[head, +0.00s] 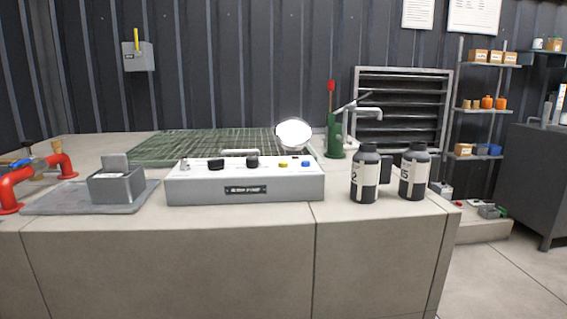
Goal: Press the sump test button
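A light grey control box (245,184) sits on the concrete bench, near its front edge, with a dark nameplate (245,190) on its front face that is too small to read surely. On its sloped top are two black knobs (216,163) and (252,162), a yellow button (283,165), a blue button (306,164) and a small metal switch (184,164) at the left end. Which control is the sump test button cannot be told, as the markings are too small. Neither of my grippers is in view.
Two dark bottles with white labels, (365,176) and (413,174), stand right of the box. Behind are a green grating (200,146), a round white disc (293,133) and a green hand pump (334,138).

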